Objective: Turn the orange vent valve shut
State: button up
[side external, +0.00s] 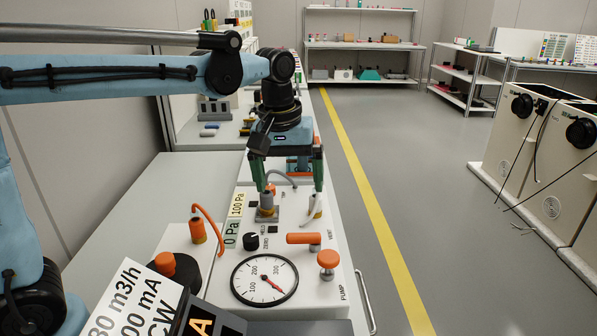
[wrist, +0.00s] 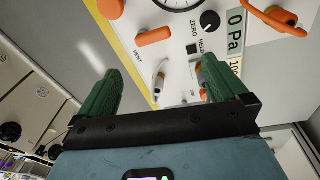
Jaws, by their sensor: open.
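The orange vent valve (side external: 303,239) is a bar handle on the white panel, beside the VENT label. In the side view it lies left to right. It also shows in the wrist view (wrist: 153,37), beyond the fingertips and uncovered. My gripper (side external: 290,195) is open with green fingers pointing down at the panel. It is behind the valve in the side view, apart from it. In the wrist view my gripper (wrist: 160,70) has a white hose end (wrist: 160,72) showing between its fingers. Nothing is seen held.
An orange pump knob (side external: 328,258) stands just right of the valve. A dial gauge (side external: 264,280) and a black knob (side external: 251,241) are to its left. A grey fitting (side external: 267,213) is near the left finger. An orange cable (side external: 210,222) arches at the left.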

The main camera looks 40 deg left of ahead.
aim_at(304, 234)
jog(key=shift+n+g, duration=0.7)
jog(key=shift+n, duration=0.2)
jog(key=w+f, duration=0.1)
jog(key=f, duration=0.3)
jog(key=d+f, duration=0.1)
jog(key=f, duration=0.3)
jog(key=w+f, duration=0.1)
jog(key=f, duration=0.3)
jog(key=shift+w+d+f, duration=0.2)
jog(key=shift+w+f, duration=0.1)
jog(key=shift+c, duration=0.3)
jog(key=c, duration=1)
